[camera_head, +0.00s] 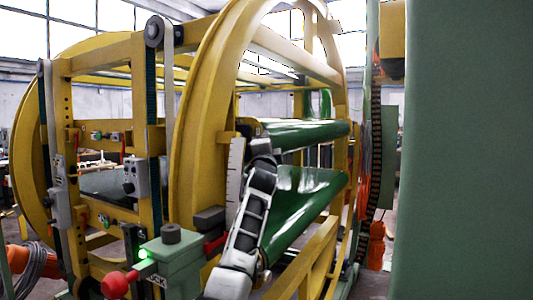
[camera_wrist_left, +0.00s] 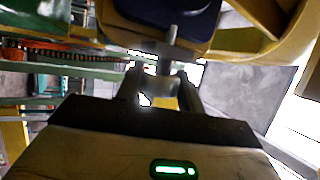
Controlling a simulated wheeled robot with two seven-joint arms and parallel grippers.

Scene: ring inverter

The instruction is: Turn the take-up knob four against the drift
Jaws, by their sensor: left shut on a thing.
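My left arm reaches up from the bottom of the head view. Its gripper (camera_head: 262,147) is at the near end of the green roller, beside a white graduated scale (camera_head: 235,170). In the left wrist view my left gripper (camera_wrist_left: 161,84) is shut on a small grey part, seemingly the take-up knob (camera_wrist_left: 160,66). A short grey pin (camera_wrist_left: 172,34) stands just beyond it. In the head view my wrist hides the held part, and its markings are not readable. My right gripper is not in view.
The yellow ring frame (camera_head: 205,115) stands around the green roll (camera_head: 310,133) and hanging green sheet (camera_head: 300,190). A green box (camera_head: 178,262) with a black knob, green lamp and red knob (camera_head: 115,285) stands left of my arm. A large green surface (camera_head: 470,150) fills the right.

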